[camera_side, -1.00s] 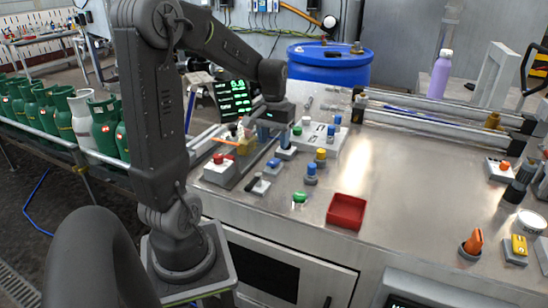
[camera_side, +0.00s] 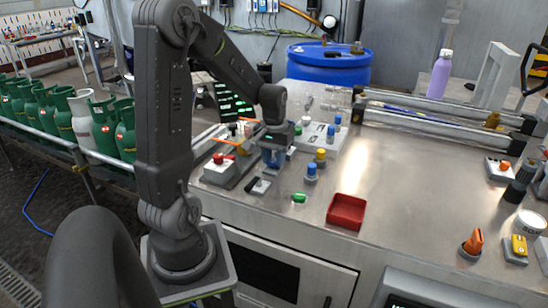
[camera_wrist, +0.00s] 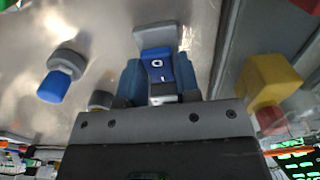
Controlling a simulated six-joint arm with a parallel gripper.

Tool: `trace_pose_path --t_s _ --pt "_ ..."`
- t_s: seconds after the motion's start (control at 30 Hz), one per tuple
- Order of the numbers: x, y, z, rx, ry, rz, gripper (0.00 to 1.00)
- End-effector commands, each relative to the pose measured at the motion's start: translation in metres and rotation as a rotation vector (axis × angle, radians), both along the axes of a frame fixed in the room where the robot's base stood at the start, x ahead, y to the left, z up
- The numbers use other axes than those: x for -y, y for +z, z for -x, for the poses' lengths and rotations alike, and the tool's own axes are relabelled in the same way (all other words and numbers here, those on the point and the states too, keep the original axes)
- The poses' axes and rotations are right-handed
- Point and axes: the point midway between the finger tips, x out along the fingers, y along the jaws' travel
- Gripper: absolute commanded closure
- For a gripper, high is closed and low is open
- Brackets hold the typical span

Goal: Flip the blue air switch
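The blue air switch (camera_wrist: 157,66) is a blue rocker marked O and I in a grey housing, ahead of my gripper in the wrist view. My gripper (camera_wrist: 158,84) is open, with one blue finger on each side of the switch. The fingers look close to its sides; I cannot tell whether they touch. In the side view my gripper (camera_side: 274,157) points down low over the bench and mostly hides the switch.
A red tray (camera_side: 346,211) is further right, beside clear bench.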

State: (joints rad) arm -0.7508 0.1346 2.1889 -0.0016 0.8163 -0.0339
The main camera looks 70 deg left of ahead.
Motion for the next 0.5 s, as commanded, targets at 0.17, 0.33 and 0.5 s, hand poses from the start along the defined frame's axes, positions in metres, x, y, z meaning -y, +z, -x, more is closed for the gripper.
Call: trace_pose_path --t_s 0.17,0.33,0.5 --pt "-0.0001 0.0002 -0.0001 0.0 0.0 0.0 0.87" --pt "0.0001 0.0004 0.0001 0.003 0.0 -0.003 0.96" --pt "0.002 0.0006 0.002 0.061 0.0 -0.063 0.96"
